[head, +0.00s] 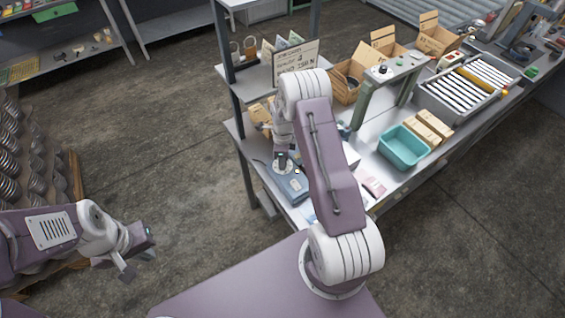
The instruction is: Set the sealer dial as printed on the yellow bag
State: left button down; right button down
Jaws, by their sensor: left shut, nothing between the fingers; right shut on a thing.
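The blue-grey sealer (291,186) sits on the near left part of the grey bench. My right arm reaches over the bench, and its gripper (281,164) points down onto the sealer's top, shut on the dial there. The dial is mostly hidden by the gripper, and its setting cannot be read. My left gripper (141,253) is shut and empty, out over the floor at the left, far from the bench. I cannot pick out a yellow bag with readable print; tan packs (260,116) stand partly hidden behind my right arm.
A printed sign (297,59) stands on the shelf above the bench; its text is too small to read surely. A pink packet (373,184) and a teal bin (404,147) lie right of my arm. Cardboard boxes (436,38) and a roller conveyor (465,93) are farther back.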

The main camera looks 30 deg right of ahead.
jog(key=n+b, duration=0.1)
jog(key=n, duration=0.2)
jog(key=shift+n, duration=0.4)
jog(key=n+b, duration=0.1)
jog(key=n, duration=0.2)
jog(key=shift+n, duration=0.3)
jog(key=n+b, duration=0.1)
jog(key=n, duration=0.2)
jog(key=shift+n, duration=0.3)
jog(key=n+b, duration=0.1)
jog(key=n, duration=0.3)
jog(key=shift+w, duration=0.1)
jog(key=n, duration=0.4)
jog(key=n+b, duration=0.1)
jog(key=n, duration=0.3)
jog(key=shift+n, duration=0.3)
jog(key=n, duration=0.3)
jog(key=shift+n, duration=0.3)
jog(key=shift+r+n, duration=0.1)
jog(key=shift+n, duration=1.8)
